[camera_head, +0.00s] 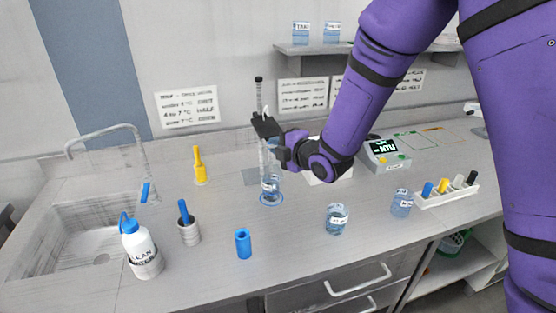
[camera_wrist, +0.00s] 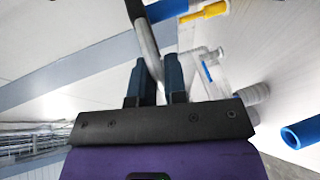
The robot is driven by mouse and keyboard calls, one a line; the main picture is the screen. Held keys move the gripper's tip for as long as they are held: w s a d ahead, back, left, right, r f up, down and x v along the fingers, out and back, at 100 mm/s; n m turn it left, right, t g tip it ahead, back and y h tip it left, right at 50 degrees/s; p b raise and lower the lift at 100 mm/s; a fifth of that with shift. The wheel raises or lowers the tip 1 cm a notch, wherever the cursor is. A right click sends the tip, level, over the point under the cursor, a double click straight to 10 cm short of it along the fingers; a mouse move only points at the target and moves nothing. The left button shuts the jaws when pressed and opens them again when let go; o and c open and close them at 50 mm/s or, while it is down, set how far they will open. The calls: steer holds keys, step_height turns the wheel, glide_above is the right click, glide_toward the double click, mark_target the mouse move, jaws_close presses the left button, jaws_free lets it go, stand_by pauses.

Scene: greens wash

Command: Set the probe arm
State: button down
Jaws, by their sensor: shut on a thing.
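My gripper (camera_head: 265,126) is raised over the back middle of the counter and shut on an upright grey rod, which I take to be the probe arm (camera_head: 259,95). The rod has a dark cap and rises above the jaws; a thin clear part runs down below them. In the wrist view the rod (camera_wrist: 149,48) passes between the two dark fingers (camera_wrist: 161,82). A beaker with blue liquid (camera_head: 270,190) stands under the gripper on a blue ring mark. Whether the rod's lower end is inside the beaker is unclear. A meter with a lit display (camera_head: 385,154) stands to the right.
Two labelled beakers (camera_head: 337,220) (camera_head: 401,204) stand right of centre, near a white rack of pens (camera_head: 447,194). A blue tube (camera_head: 243,243), a grey cup (camera_head: 189,232), a wash bottle (camera_head: 137,240) and a yellow tool (camera_head: 199,168) stand left. The sink (camera_head: 85,235) is far left.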

steer(key=shift+r, duration=1.75)
steer(key=shift+w, duration=0.1)
steer(key=c, duration=1.2)
jaws_free()
steer(key=v, duration=1.1)
